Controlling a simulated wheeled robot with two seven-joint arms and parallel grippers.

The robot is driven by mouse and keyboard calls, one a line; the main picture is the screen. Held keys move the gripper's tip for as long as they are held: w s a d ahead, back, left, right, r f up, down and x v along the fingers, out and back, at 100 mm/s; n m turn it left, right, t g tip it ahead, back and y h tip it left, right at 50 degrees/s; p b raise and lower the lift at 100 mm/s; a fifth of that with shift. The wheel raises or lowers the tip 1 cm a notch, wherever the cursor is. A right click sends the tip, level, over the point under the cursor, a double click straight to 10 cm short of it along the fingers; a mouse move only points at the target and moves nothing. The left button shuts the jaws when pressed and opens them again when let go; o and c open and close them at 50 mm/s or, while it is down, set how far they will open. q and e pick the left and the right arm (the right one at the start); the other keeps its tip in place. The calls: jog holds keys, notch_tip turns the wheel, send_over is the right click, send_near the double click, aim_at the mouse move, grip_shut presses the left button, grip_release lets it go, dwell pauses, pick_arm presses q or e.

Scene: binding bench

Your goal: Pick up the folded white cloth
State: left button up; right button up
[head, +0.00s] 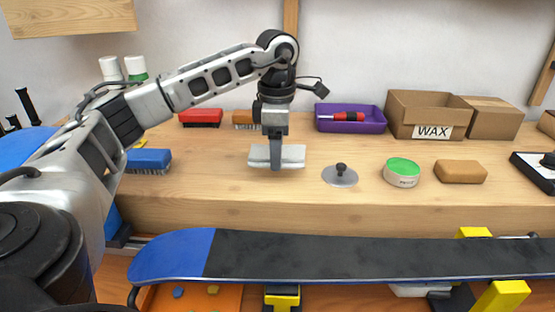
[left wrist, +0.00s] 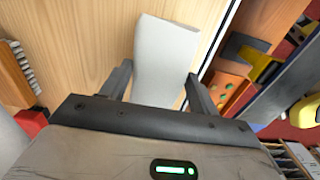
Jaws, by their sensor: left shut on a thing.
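In the left wrist view the cloth (left wrist: 163,55) sticks out between the two fingers of my left gripper (left wrist: 160,85). Whether the cloth touches the bench top is hard to tell. My right gripper is not in view.
The bench (head: 230,190) holds a round metal disc (head: 340,178), a green-lidded tin (head: 402,172), a tan block (head: 461,171), a purple tray (head: 351,118), a WAX box (head: 428,116) and a blue brush (head: 148,161). A snowboard (head: 330,257) lies in front of the bench.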

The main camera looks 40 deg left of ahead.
pick_arm(q)
jog(key=s+d+r, duration=0.7)
jog(key=s+r, duration=0.1)
jog(key=s, duration=0.2)
jog(key=shift+s+r+p, duration=0.2)
jog(key=shift+s+p, duration=0.05)
jog(key=shift+p, duration=0.2)
jog(key=shift+o, duration=0.4)
jog(key=shift+d, duration=0.1)
